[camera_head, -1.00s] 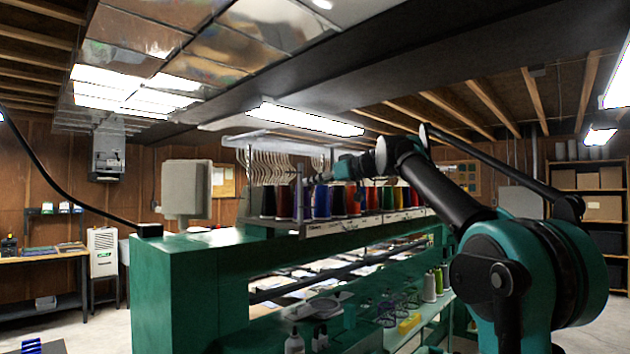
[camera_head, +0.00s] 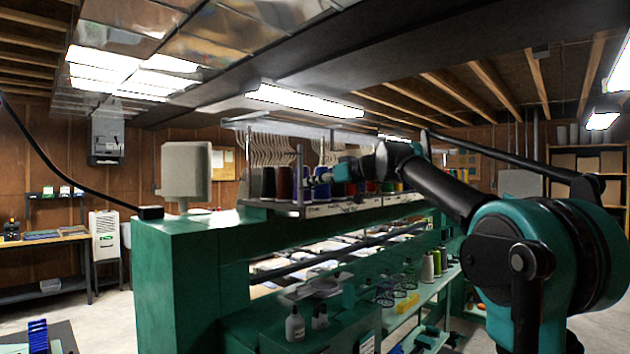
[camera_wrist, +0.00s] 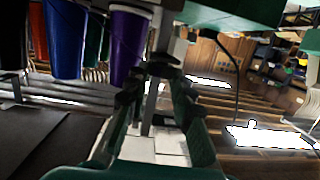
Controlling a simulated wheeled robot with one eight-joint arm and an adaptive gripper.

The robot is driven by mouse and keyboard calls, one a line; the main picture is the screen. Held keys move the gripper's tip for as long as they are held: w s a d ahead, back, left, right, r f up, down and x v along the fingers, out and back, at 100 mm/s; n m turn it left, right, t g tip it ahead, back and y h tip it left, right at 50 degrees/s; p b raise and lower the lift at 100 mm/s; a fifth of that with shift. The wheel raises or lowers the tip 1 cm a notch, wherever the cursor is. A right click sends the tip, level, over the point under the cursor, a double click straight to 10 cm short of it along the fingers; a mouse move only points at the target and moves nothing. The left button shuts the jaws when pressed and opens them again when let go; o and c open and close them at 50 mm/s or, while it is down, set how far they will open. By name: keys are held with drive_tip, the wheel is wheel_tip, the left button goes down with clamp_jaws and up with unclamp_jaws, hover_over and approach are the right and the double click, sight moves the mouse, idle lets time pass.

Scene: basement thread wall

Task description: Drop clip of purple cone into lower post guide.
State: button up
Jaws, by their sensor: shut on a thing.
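The purple cone (camera_wrist: 127,45) hangs upside down in the tilted wrist view, beside the dark fingers of my gripper (camera_wrist: 158,68). The fingers converge near a slim grey post (camera_wrist: 148,118). My gripper is shut on the clip, which is too small and dark to make out between the fingertips. In the head view my gripper (camera_head: 312,180) is at the near end of the cone row, close to an upright metal post (camera_head: 299,175). The lower post guide cannot be made out, and I cannot tell whether the clip touches it. The purple cone is not clear there.
A blue cone (camera_wrist: 65,40) and several other cones stand close beside the purple one. The green frame (camera_head: 190,270) is below the cone shelf (camera_head: 330,208), with a grey box (camera_head: 186,170) on top at left. Bottles (camera_head: 295,325) stand on a lower shelf.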

drive_tip(key=shift+f, duration=0.1)
idle(0.6)
drive_tip(key=o, duration=0.8)
drive_tip(key=shift+o, duration=0.2)
drive_tip(key=v, duration=1.2)
drive_tip(key=s+d+f+m+g+h, duration=0.1)
drive_tip(key=s+d+f+m+h, duration=0.15)
drive_tip(key=f, duration=1.05)
drive_tip(key=s+d+f+m+g+h, duration=0.15)
drive_tip(key=s+f, duration=0.25)
drive_tip(key=f, duration=0.8)
drive_tip(key=s+d+f+m+g+h, duration=0.15)
drive_tip(key=s+f, duration=0.25)
drive_tip(key=f, duration=0.9)
drive_tip(key=s+d+f+m+h, duration=0.2)
drive_tip(key=s+d+f, duration=0.4)
drive_tip(key=s+f, duration=0.3)
drive_tip(key=s+d+f+m+h, duration=0.3)
drive_tip(key=s+d+f+h, duration=0.2)
drive_tip(key=s+f, duration=0.5)
wheel_tip(320, 180, down, 6)
drive_tip(key=shift+s+d+f+g, duration=0.1)
drive_tip(key=shift+s+d+g, duration=0.15)
drive_tip(key=shift+d+g, duration=0.25)
